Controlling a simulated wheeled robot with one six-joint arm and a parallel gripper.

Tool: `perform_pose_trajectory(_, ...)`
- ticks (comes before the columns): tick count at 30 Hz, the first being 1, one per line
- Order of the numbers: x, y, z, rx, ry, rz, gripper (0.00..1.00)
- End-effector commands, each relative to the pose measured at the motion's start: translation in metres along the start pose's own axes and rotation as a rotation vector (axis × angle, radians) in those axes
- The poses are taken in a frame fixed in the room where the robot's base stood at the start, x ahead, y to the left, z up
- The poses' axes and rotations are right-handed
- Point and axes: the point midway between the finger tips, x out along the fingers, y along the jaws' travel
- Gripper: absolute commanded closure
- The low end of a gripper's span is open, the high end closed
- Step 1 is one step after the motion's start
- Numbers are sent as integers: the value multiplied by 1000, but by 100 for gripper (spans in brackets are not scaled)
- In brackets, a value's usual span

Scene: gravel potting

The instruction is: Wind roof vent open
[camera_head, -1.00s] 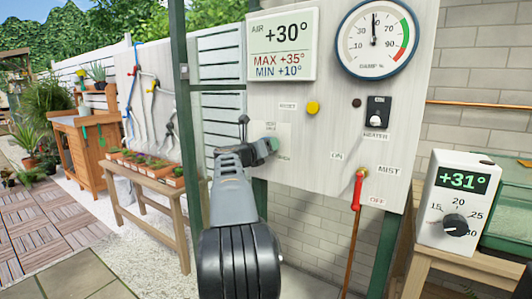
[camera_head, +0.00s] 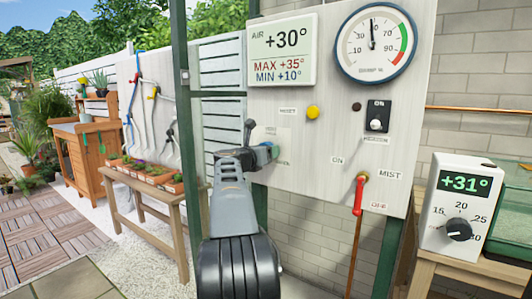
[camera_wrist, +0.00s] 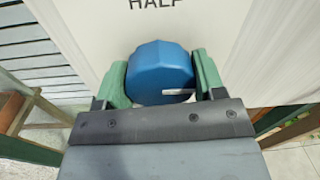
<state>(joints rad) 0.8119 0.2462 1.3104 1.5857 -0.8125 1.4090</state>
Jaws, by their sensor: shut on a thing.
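A blue faceted knob (camera_wrist: 161,72) sits on a pale panel under a label reading HALF in the wrist view. My gripper (camera_wrist: 163,85) has its green fingers on the left and right sides of the knob and is shut on it. In the head view my gripper (camera_head: 266,154) reaches the left part of the control board (camera_head: 330,135), and a bit of blue shows between its fingers. The small labels around the knob are too blurred to read there. The roof vent cannot be made out.
The board carries an air display (camera_head: 283,50) at +30°, a damp dial (camera_head: 376,42), a yellow button (camera_head: 312,112), a heater switch (camera_head: 377,117) and a red mist lever (camera_head: 358,194). A thermostat (camera_head: 460,207) reads +31°. A wooden table (camera_head: 165,190) with pots stands at left.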

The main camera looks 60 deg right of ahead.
Motion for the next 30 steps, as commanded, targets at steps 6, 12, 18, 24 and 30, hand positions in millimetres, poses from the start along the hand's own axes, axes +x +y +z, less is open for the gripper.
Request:
perform_pose_trajectory(6,0,0,0,2,1,-1,21)
perform_pose_trajectory(12,0,0,0,1,0,0,12)
perform_pose_trajectory(18,-4,0,1,1,-1,1,12)
perform_pose_trajectory(24,-31,0,1,0,-2,3,12)
perform_pose_trajectory(30,-74,1,2,0,-1,5,12)
